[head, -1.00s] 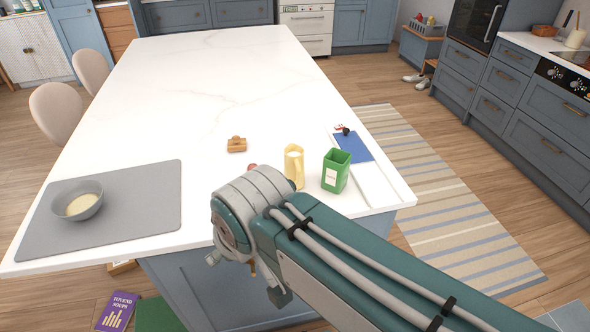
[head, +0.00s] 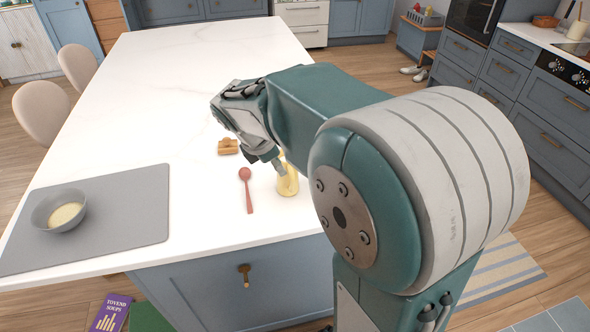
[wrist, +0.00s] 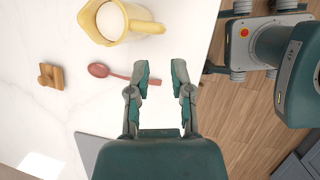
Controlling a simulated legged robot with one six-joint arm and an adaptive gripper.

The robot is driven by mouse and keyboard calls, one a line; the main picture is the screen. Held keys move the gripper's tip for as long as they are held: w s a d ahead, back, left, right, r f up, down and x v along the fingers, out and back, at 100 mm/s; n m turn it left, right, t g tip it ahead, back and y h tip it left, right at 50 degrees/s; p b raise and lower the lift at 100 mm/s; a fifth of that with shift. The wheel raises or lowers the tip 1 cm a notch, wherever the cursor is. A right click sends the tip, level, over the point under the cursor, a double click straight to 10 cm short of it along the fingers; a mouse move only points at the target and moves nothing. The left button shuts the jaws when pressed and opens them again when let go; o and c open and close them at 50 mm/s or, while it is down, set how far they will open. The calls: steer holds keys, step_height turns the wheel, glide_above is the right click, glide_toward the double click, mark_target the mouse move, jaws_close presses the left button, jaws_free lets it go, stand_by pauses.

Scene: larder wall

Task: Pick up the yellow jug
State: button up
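The yellow jug (head: 287,180) stands upright on the white island top near its front edge, partly hidden by my arm in the head view. In the wrist view the jug (wrist: 112,20) shows from above at the top, with pale contents and its handle pointing right. My gripper (wrist: 160,75) is open and empty, with its fingertips apart from the jug and just below it in that picture. In the head view my gripper (head: 270,160) is over the island beside the jug, its fingers partly hidden.
A red spoon (head: 246,188) lies left of the jug; in the wrist view its handle runs between or beneath my fingers. A small wooden block-like object (head: 228,146) lies behind it. A grey mat (head: 135,215) with a bowl (head: 58,212) is at left. The island's middle is clear.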

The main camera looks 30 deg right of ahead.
mark_target(292, 185)
steer(key=x, duration=1)
steer(key=shift+f, duration=0.25)
steer(key=shift+r, duration=0.1)
jaws_close()
